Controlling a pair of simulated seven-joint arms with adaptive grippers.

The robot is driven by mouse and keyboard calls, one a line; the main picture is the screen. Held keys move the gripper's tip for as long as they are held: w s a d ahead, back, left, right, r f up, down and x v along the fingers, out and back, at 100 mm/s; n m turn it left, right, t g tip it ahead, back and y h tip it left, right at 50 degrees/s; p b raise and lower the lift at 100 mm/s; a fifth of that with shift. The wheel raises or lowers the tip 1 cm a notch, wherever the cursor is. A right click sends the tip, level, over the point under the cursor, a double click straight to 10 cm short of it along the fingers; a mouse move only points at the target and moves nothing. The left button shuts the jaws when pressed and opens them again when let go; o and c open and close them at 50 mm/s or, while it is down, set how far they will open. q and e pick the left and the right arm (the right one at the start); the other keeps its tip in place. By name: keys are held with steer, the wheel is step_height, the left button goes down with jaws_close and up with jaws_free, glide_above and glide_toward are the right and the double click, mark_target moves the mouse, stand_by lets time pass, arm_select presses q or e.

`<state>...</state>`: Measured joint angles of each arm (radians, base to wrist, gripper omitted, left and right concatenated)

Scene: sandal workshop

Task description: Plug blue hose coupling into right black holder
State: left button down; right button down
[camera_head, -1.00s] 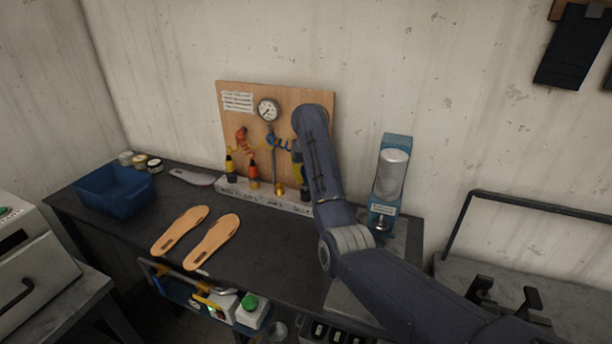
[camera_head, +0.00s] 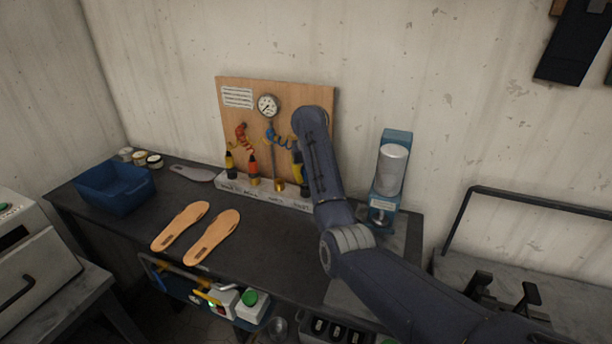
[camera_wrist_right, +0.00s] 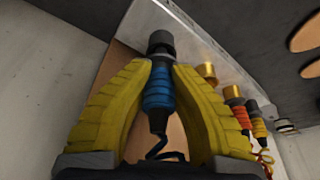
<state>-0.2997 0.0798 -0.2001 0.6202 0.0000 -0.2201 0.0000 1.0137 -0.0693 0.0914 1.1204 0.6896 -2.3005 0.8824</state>
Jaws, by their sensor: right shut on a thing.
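The blue hose coupling (camera_wrist_right: 158,90) is upright between the yellow fingers of my right gripper (camera_wrist_right: 160,78), which is shut on it. In the right wrist view its front end meets the right black holder (camera_wrist_right: 161,42); I cannot tell how deep it sits. In the head view my right gripper (camera_head: 297,164) is at the right end of the holder rail, mostly hidden by my arm. The blue coiled hose (camera_head: 278,138) runs to it from the board. The right black holder (camera_head: 305,187) shows partly below the gripper. My left gripper is out of view.
An empty brass holder (camera_head: 279,186) stands left of the gripper. A red coupling (camera_head: 253,167) and a yellow coupling (camera_head: 230,162) stand further left on the rail. A dispenser (camera_head: 389,175) stands close right of my arm. Two tan insoles (camera_head: 214,237) lie in front.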

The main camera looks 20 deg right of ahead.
steer(key=shift+f, duration=0.9)
steer(key=c, duration=1.2)
jaws_free()
steer(key=shift+r, duration=5)
